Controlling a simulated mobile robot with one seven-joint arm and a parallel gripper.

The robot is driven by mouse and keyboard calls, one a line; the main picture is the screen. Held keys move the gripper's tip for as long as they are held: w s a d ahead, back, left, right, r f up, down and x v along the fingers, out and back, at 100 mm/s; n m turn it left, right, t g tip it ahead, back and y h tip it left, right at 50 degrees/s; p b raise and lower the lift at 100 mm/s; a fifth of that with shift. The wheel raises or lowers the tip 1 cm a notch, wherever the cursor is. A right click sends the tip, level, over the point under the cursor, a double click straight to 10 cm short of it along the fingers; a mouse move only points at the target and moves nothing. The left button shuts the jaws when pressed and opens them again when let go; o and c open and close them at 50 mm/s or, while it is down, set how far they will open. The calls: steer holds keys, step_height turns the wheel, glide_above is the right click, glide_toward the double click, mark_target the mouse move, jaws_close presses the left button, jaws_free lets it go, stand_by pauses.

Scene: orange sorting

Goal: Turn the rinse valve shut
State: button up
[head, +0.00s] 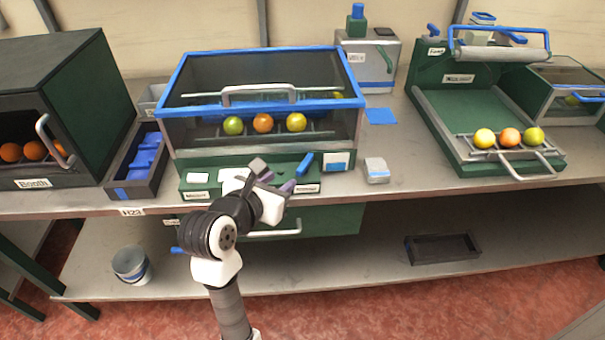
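A green control panel (228,191) with white labels runs along the front of the glass-walled, blue-rimmed box (172,132). A tilted blue lever (305,164) stands at the panel's right part, above a small label; it looks like the rinse valve, but the label is too small to read. My gripper (278,183) is in front of the panel, just left of and below the lever, and seems apart from it. Its purple fingertips show, but the gap between them is unclear. My wrist and gripper hide the middle of the panel.
Several fruits lie inside the box, including an orange one (263,123). A dark booth (50,85) stands left, beside a tray of blue pieces (122,187). A small grey block (377,170) sits right of the panel. A green press (460,110) with three fruits stands farther right.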

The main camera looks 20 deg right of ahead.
mark_target(303, 165)
steer(key=b+x, duration=0.1)
steer(key=x, duration=0.9)
steer(key=shift+w+d+b, duration=0.2)
steer(key=shift+d+b, duration=0.2)
steer(key=shift+x, duration=0.75)
steer(key=shift+c, duration=0.5)
jaws_close()
